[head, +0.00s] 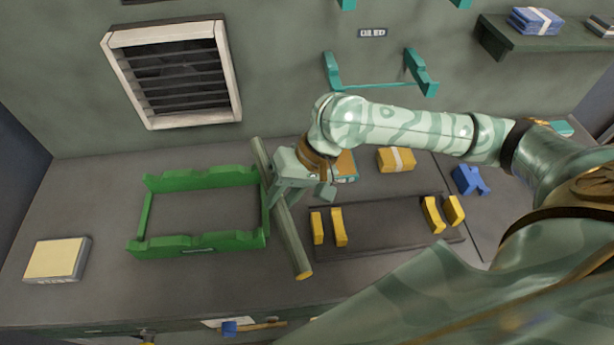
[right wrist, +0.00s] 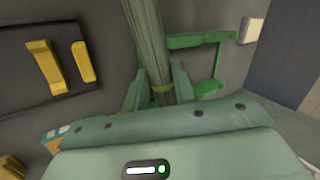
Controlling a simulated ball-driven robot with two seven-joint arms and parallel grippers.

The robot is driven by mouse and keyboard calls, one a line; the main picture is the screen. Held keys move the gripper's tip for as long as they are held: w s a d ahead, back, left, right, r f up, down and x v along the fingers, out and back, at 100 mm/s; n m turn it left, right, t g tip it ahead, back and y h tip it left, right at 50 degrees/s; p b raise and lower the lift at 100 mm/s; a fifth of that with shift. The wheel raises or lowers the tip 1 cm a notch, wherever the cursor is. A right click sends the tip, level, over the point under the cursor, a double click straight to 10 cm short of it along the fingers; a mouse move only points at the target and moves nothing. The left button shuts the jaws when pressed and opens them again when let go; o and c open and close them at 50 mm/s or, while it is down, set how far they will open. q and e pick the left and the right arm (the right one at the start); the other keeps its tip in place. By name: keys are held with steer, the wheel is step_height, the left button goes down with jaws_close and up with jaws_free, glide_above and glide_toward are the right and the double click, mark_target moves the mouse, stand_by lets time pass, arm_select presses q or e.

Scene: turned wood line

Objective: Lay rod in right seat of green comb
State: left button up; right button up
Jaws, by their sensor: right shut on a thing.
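The green comb (head: 205,243) lies on the bench at the left, a frame with two notched rails, one far and one near. Its right end is beside the rod. The grey-green rod (head: 291,242), with a yellowish near end, runs slantwise from back to front just right of the comb. My right gripper (head: 280,192) is shut on the rod around its middle. In the right wrist view the rod (right wrist: 147,40) passes between the fingers (right wrist: 157,88), and part of the green comb (right wrist: 200,41) shows beyond it. I cannot tell the rod's height above the bench. My left gripper is out of view.
A dark plate (head: 385,226) with several yellow supports (head: 339,227) lies right of the rod. A yellow box (head: 397,159) and a blue piece (head: 469,180) lie behind it. A pale yellow block (head: 57,259) is at far left. A teal rack (head: 380,86) is on the wall.

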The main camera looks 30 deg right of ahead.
steer(key=w+a+f+m+t+y, duration=0.2)
steer(key=w+a+m+t, duration=0.15)
steer(key=w, duration=0.55)
steer(key=shift+n+g, duration=0.45)
steer(key=f+b, duration=0.5)
steer(key=shift+s+a, duration=0.15)
steer(key=shift+s, duration=0.15)
steer(key=shift+f, duration=0.55)
steer(key=o, duration=1.1)
